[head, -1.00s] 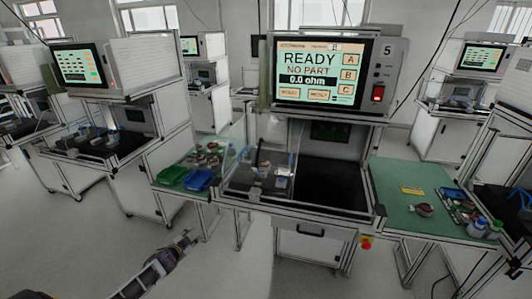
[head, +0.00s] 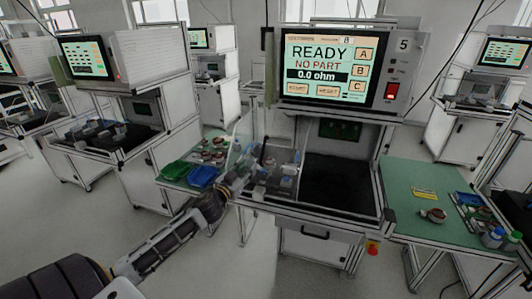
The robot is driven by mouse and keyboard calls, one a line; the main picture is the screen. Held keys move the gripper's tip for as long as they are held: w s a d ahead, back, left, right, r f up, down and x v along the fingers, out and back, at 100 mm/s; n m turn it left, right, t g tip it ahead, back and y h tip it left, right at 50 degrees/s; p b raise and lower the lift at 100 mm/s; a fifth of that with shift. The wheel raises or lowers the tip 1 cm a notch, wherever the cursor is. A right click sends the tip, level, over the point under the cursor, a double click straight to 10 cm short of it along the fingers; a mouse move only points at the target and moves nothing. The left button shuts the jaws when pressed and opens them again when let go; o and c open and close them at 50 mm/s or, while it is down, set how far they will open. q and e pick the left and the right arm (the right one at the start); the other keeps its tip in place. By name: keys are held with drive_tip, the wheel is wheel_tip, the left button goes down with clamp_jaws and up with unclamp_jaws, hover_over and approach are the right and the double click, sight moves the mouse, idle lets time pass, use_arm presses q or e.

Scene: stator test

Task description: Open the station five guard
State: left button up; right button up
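Station five (head: 340,200) stands in the middle of the head view, with the number 5 beside its screen (head: 325,70). The screen reads READY, NO PART, 0.0 ohm. A clear guard panel (head: 246,140) shows over the left part of the station's bay, with a fixture (head: 280,170) seen through and beside it. The right part of the bay is an open black surface. My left gripper (head: 237,184) is at the front left edge of the bay, close by the guard. I cannot tell whether it touches it. Its fingers are too small and dark to read. My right gripper is not in view.
A side table with green and blue bins (head: 202,176) stands left of the bay, behind my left arm. A green table (head: 425,195) with small parts and bottles is at the right. Other stations (head: 115,100) stand at the left. Floor in front is clear.

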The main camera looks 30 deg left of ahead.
sight(262, 153)
use_arm(q)
drive_tip(key=n, duration=0.3)
drive_tip(key=shift+a, duration=0.15)
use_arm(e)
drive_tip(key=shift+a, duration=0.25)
use_arm(q)
drive_tip(key=shift+s, duration=0.1)
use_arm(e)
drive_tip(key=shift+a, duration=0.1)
use_arm(q)
drive_tip(key=shift+w, duration=0.2)
drive_tip(key=shift+w+a+p, duration=0.2)
drive_tip(key=shift+w+p, duration=0.1)
drive_tip(key=shift+w, duration=1.65)
drive_tip(key=shift+w+a+p, duration=0.15)
drive_tip(key=shift+w+p, duration=0.15)
drive_tip(key=shift+w, duration=1.7)
drive_tip(key=shift+w+a+p, duration=0.2)
drive_tip(key=shift+w+p, duration=0.1)
drive_tip(key=shift+w, duration=2.4)
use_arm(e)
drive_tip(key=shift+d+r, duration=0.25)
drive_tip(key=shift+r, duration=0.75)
